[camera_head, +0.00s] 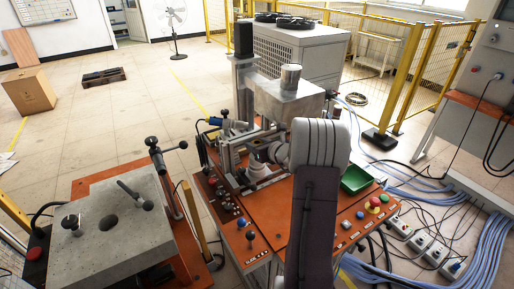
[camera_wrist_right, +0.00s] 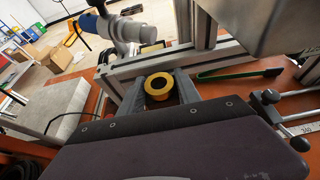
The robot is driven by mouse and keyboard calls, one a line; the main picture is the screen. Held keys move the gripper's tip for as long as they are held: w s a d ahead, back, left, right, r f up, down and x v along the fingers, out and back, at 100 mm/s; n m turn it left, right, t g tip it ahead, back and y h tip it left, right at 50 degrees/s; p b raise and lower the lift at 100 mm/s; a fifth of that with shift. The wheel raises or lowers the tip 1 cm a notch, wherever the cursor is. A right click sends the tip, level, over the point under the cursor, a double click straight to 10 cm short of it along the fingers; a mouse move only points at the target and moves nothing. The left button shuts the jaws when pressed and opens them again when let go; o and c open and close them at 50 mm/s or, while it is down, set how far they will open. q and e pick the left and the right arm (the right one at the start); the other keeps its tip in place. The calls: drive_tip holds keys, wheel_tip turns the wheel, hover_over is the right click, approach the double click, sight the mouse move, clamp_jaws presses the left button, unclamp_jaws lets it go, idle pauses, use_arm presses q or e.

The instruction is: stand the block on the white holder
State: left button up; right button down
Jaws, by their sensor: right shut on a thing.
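In the right wrist view a brass-coloured ring-shaped block (camera_wrist_right: 160,97) with a dark hole sits between the two grey fingers of my right gripper (camera_wrist_right: 160,85). The gripper is shut on it. In the head view my right arm reaches over the orange machine table, and the block cannot be made out there. A whitish round part (camera_head: 259,171) stands on the table beside the wrist; it may be the white holder, but I cannot be sure. I cannot tell how far the block is from it. My left gripper is not in view.
A metal frame with a blue-capped cylinder (camera_head: 215,121) stands close by; the cylinder also shows in the wrist view (camera_wrist_right: 127,28). A green tray (camera_head: 356,179) and coloured buttons (camera_head: 372,203) lie to the right. A grey block-topped bench (camera_head: 110,255) stands at left.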

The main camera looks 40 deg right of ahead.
drive_tip(key=shift+w+f, duration=0.15)
drive_tip(key=shift+f, duration=0.75)
drive_tip(key=shift+f+b, duration=0.1)
drive_tip(key=shift+b, duration=0.2)
drive_tip(key=c, duration=0.8)
unclamp_jaws()
drive_tip(key=shift+c, duration=0.2)
drive_tip(key=shift+s+r+p, duration=0.2)
drive_tip(key=shift+r+p, duration=0.1)
drive_tip(key=shift+p, duration=0.15)
drive_tip(key=v, duration=1.1)
drive_tip(key=shift+s+b, duration=0.3)
drive_tip(key=shift+s, duration=0.1)
